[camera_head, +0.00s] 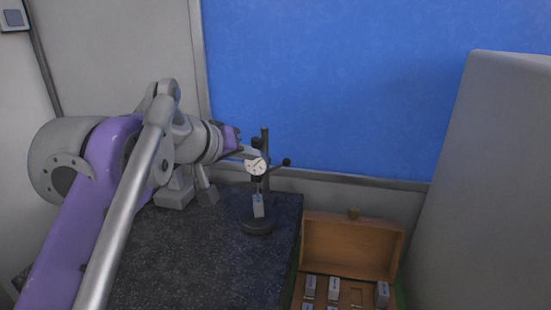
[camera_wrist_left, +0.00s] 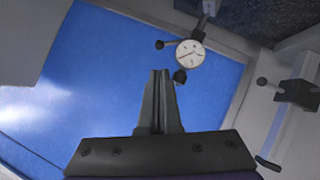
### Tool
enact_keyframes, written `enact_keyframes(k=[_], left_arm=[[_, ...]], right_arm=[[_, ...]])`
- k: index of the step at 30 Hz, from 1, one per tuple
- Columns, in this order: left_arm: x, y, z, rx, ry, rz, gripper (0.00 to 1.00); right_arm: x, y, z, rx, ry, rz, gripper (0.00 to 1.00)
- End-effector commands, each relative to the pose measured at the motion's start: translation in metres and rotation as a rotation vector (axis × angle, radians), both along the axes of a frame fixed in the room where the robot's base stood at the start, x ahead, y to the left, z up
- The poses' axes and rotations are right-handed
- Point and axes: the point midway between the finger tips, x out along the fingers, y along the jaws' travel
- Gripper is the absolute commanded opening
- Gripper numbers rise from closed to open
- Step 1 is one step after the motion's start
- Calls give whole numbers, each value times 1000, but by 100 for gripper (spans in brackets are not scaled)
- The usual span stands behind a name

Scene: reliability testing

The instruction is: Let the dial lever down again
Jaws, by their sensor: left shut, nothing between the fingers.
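The dial gauge (camera_head: 256,167) has a round white face and is mounted on a dark stand (camera_head: 256,226) near the right edge of the dark speckled table. A small grey block (camera_head: 258,206) sits on the stand's base under the dial. My left gripper (camera_head: 252,153) is shut and empty, close beside the top of the dial. In the left wrist view the shut fingers (camera_wrist_left: 160,74) point up beside the dial face (camera_wrist_left: 190,53). A dark knob (camera_wrist_left: 180,76) shows just right of the fingertips; I cannot tell whether they touch it. My right gripper is not in view.
An open wooden case (camera_head: 350,246) with several grey blocks stands right of the dark table (camera_head: 180,260). Grey fixtures (camera_head: 175,193) stand at the table's back, partly behind my left arm. A blue panel wall lies behind, and a tall grey body (camera_head: 490,170) stands at the right.

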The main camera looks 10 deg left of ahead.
Motion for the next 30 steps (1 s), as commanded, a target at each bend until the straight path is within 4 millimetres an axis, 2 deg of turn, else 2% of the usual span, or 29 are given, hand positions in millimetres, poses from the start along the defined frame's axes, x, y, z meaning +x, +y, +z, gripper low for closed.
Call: enact_keyframes(k=[8,13,30], left_arm=[[0,0,0,0,0,0,0],[9,-3,-6,0,1,-3,0],[98,-32,-60,0,-1,-1,0]], right_arm=[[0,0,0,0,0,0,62],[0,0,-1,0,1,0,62],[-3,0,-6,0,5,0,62]])
